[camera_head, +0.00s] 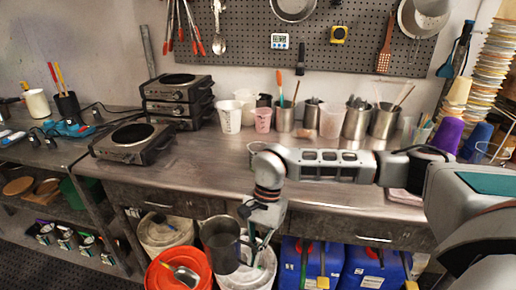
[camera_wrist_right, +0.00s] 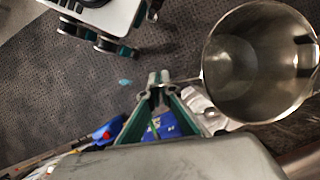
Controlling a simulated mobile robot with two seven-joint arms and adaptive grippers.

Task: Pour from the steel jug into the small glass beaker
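The steel jug (camera_head: 221,246) hangs in front of the bench's edge, above the buckets, and looks about upright. My right gripper (camera_head: 250,246) is at its right side, by the handle. In the right wrist view the fingertips of this gripper (camera_wrist_right: 158,80) meet on the thin handle, and the jug (camera_wrist_right: 232,68) is to their right with its open mouth showing. I cannot tell whether there is liquid in it. A small clear glass beaker (camera_head: 254,147) stands on the bench, mostly hidden behind my right arm. My left gripper is not in view.
Hot plates (camera_head: 131,143) stand on the bench at left. Several steel and plastic containers (camera_head: 331,120) line the back wall. An orange bucket (camera_head: 165,274), white buckets (camera_head: 166,234) and blue jerrycans (camera_head: 373,268) are under the bench. The bench top left of the beaker is clear.

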